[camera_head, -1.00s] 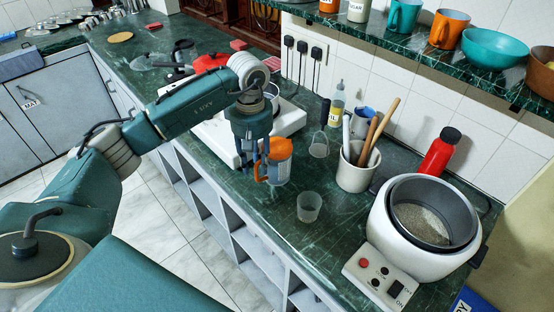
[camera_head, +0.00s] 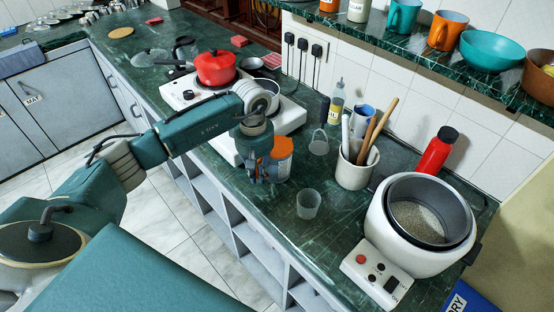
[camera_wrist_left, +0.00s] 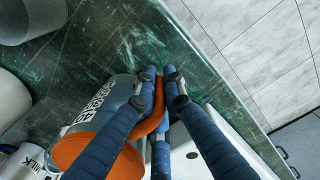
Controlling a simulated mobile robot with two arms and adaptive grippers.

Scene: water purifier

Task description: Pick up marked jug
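The marked jug is a grey jug (camera_head: 282,160) with an orange lid, an orange handle and printed lettering; it stands upright on the green counter. In the left wrist view the jug (camera_wrist_left: 118,92) lies on its side in the picture, with its handle among my fingers. My left gripper (camera_head: 264,174) is at the handle side of the jug. In the wrist view its blue fingers (camera_wrist_left: 160,82) converge around the orange handle, closed in on it; part of the handle is hidden behind them. My right gripper is not in view.
A clear cup (camera_head: 308,205), a white utensil pot (camera_head: 355,172) and a rice cooker (camera_head: 420,225) stand to the right. A white stove (camera_head: 290,117) with a red pot (camera_head: 215,68) is behind. The counter's front edge is close to the jug.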

